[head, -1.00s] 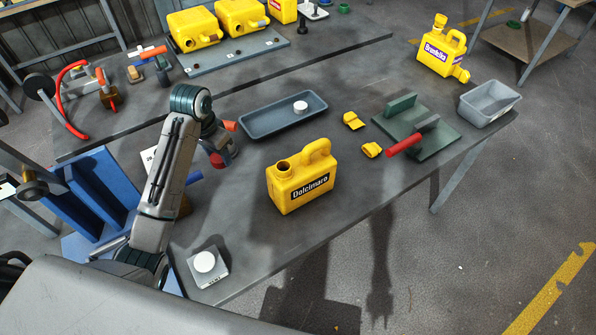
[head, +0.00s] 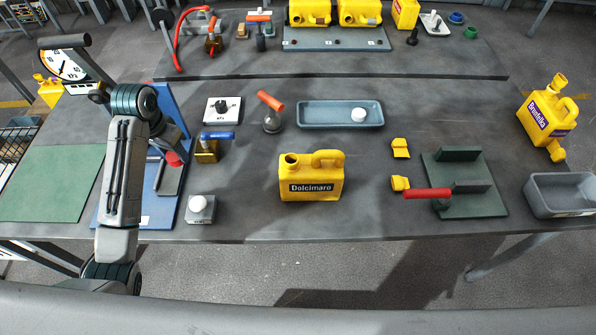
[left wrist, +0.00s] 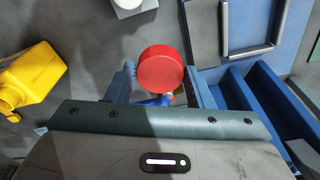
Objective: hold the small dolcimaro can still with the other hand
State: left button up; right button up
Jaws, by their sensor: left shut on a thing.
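The small yellow Dolcimaro can (head: 311,187) stands upright on the table, its spout open and its handle on top to the right. A yellow can (left wrist: 30,75) shows at the left of the left wrist view. My left gripper (head: 174,152) is left of the Dolcimaro can and apart from it. It is shut on a round red cap-like piece (left wrist: 160,72), which also shows at the gripper's tip in the head view (head: 173,159). No gripper touches the Dolcimaro can. My right gripper is not in view.
A blue-handled valve (head: 207,148) and a small block with a white knob (head: 199,208) lie between gripper and can. A blue tray (head: 340,102) lies behind the can. Yellow clips (head: 400,183) and a green fixture (head: 470,205) are right.

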aim_at(319, 176)
jog(key=l+u, duration=0.4)
jog(key=k+l+u, duration=0.15)
jog(key=l+u, duration=0.25)
jog(key=k+l+u, duration=0.2)
jog(key=l+u, duration=0.2)
jog(key=l, duration=0.15)
jog(key=k+l+u, duration=0.2)
jog(key=l+u, duration=0.2)
jog(key=k+l+u, duration=0.5)
jog(key=u, duration=0.25)
